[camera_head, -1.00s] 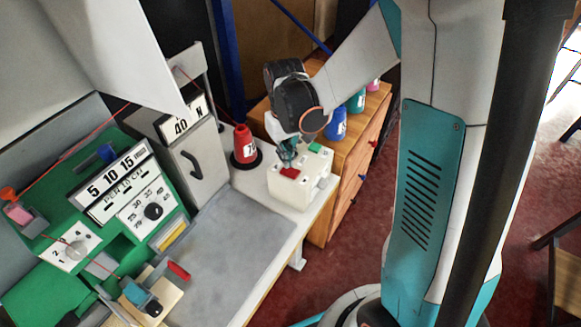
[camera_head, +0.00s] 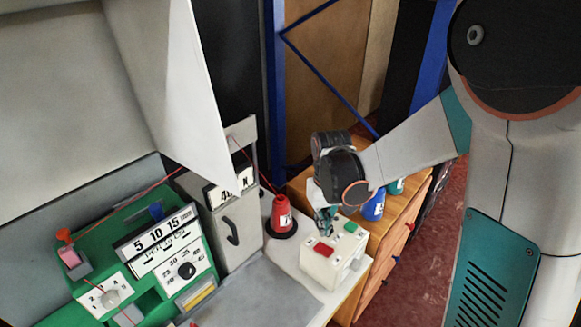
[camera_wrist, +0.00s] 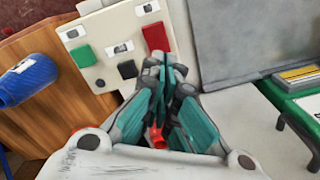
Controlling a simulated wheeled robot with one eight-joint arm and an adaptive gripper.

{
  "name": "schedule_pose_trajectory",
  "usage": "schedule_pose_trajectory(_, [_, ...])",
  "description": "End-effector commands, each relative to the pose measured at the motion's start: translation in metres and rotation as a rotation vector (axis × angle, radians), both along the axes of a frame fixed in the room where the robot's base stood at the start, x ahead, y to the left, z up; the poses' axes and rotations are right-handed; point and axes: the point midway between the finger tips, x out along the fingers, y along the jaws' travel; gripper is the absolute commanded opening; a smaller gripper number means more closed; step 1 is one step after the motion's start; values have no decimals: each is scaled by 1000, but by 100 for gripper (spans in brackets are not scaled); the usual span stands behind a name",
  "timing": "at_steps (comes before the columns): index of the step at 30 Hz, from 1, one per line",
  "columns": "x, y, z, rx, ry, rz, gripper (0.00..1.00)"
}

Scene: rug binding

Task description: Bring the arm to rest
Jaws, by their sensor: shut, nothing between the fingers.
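My gripper (camera_head: 325,222) is shut and empty, with its teal fingers together. In the head view it hangs over the back of a white button box (camera_head: 337,262), close to the red button (camera_head: 324,250) and the green button (camera_head: 350,227). In the wrist view the closed fingers (camera_wrist: 168,75) overlap the box (camera_wrist: 108,48) near its red button (camera_wrist: 156,37). I cannot tell whether the fingertips touch the box. My arm reaches in from the right, bent down at the wrist.
A green machine (camera_head: 120,256) with dials and a tension unit (camera_head: 238,232) stands at left. A red thread cone (camera_head: 282,213) is just left of my gripper. Red carpet (camera_head: 432,235) is open at right.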

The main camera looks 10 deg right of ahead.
Motion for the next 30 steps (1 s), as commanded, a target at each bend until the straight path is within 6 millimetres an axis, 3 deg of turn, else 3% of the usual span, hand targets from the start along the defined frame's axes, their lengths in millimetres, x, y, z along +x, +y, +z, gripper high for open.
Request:
schedule_pose_trajectory(5, [-3, 0, 7, 0, -14, -2, 0])
schedule_pose_trajectory(10, [-16, 0, 35, 0, -80, -14, 0])
schedule_pose_trajectory(21, [-64, 0, 99, 7, -284, -48, 0])
schedule_pose_trajectory(30, [-108, 0, 127, 17, -449, -75, 0])
